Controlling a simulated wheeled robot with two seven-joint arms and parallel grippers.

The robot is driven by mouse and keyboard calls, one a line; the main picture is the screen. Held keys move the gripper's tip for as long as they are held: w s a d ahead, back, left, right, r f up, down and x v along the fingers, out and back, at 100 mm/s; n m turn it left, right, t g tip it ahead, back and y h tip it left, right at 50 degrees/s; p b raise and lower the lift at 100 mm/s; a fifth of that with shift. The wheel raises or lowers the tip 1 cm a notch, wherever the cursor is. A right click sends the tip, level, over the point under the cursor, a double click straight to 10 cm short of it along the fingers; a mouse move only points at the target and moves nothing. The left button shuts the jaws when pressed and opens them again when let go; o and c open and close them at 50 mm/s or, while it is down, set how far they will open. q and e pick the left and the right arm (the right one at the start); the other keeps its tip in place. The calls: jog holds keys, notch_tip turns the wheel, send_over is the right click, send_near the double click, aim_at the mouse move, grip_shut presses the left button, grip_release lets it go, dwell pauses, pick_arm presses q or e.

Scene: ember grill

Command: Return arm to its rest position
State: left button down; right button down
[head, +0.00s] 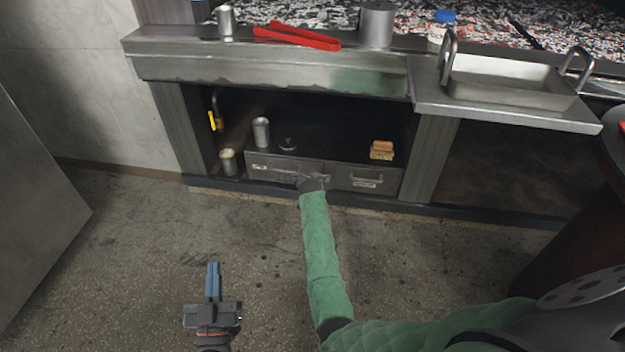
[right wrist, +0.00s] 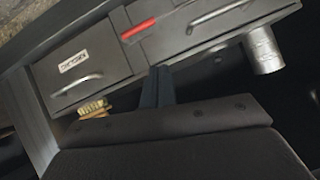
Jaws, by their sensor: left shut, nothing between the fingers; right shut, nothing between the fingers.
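My left gripper (head: 212,268) is low in the head view, above the floor, with its blue fingers together and nothing between them. My right arm, in a green padded sleeve, reaches forward from the lower right. Its gripper (head: 314,180) is in front of the drawers under the grill counter. In the right wrist view the dark fingers of the right gripper (right wrist: 157,78) are together and empty, in front of the drawer fronts. I cannot tell whether they touch a drawer.
Red tongs (head: 296,37) and a steel tray (head: 510,85) are on the counter. Floor at left centre is clear.

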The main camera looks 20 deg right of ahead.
pick_arm(q)
jog(key=shift+f, duration=0.45)
